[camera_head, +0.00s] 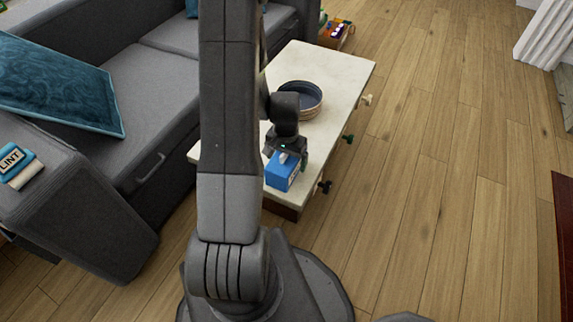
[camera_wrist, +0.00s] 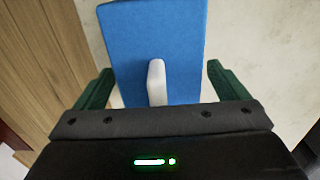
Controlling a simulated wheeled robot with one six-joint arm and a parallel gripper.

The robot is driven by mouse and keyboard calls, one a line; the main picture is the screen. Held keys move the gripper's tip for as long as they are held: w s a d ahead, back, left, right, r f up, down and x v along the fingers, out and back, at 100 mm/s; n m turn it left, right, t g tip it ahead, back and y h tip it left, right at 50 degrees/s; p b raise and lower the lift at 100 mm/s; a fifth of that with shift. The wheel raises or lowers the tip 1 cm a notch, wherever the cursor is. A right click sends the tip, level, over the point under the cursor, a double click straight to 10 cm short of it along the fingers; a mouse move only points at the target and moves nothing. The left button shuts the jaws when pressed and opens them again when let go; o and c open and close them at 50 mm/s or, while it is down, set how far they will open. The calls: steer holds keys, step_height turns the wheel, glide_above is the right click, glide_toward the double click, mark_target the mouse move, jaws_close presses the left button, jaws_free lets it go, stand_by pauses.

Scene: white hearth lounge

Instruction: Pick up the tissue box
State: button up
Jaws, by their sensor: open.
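The tissue box (camera_head: 282,173) is blue with a white tissue on top. It stands near the front end of the pale coffee table (camera_head: 335,70). In the wrist view the blue box (camera_wrist: 185,50) fills the upper middle, with the white tissue (camera_wrist: 157,82) sticking up toward me. My gripper (camera_head: 288,157) is right above the box. In the wrist view its two green fingers (camera_wrist: 160,88) are open, one on each side of the box, with a gap on both sides. How far down the fingers reach along the box is hard to tell.
A round dark bowl (camera_head: 302,98) stands on the table behind the gripper. A grey sofa (camera_head: 160,85) with a teal cushion (camera_head: 58,85) is at the left. A lint box (camera_head: 15,162) lies on the sofa arm. Wooden floor (camera_head: 450,130) is clear at the right.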

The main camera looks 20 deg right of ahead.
steer(key=c, duration=1.1)
